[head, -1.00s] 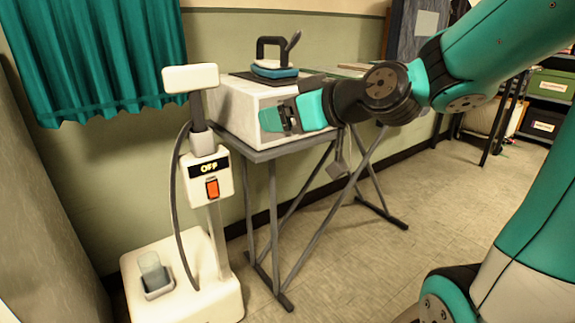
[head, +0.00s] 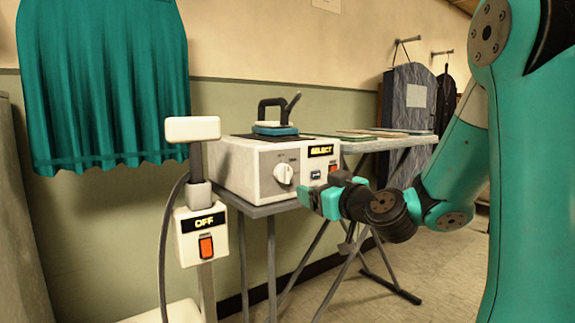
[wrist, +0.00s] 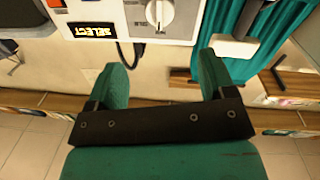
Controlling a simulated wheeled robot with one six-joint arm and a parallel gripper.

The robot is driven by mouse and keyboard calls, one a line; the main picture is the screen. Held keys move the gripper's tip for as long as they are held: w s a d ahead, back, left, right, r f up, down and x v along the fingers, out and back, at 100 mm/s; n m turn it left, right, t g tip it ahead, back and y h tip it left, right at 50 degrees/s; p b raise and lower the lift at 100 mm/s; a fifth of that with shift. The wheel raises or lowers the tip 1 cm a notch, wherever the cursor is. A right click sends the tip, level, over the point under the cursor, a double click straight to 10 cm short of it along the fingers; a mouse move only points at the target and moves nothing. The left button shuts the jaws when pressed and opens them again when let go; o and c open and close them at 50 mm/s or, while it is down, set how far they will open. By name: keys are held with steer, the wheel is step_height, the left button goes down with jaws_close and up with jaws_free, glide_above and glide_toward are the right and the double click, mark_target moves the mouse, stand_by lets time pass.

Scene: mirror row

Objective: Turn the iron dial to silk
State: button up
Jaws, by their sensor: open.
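The iron dial (head: 284,173) is a white round knob on the front of a white box-shaped iron station (head: 240,172). A display on the box reads SELECT (head: 321,150). The dial also shows upside down at the top of the wrist view (wrist: 159,14); its printed labels are too small to read. A dark iron (head: 273,118) with a blue base rests on top of the station. My gripper (head: 318,196) is open and empty, in front of the station and to the right of the dial. In the wrist view its fingers (wrist: 166,78) are spread apart, clear of the dial.
A white stand (head: 200,225) with a display reading OFF and an orange switch (head: 206,246) stands left of the station. The ironing board (head: 375,146) extends to the right. A teal curtain (head: 105,85) hangs behind at left.

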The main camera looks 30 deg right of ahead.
mark_target(288, 177)
steer(key=w+p, duration=0.2)
steer(key=w, duration=0.2)
steer(key=w+p, duration=0.2)
steer(key=w, duration=0.2)
steer(key=w+p, duration=0.2)
steer(key=w, duration=0.2)
steer(key=shift+d, duration=0.25)
steer(key=shift+w+f, duration=0.1)
steer(key=shift+w, duration=0.55)
steer(key=c, duration=0.9)
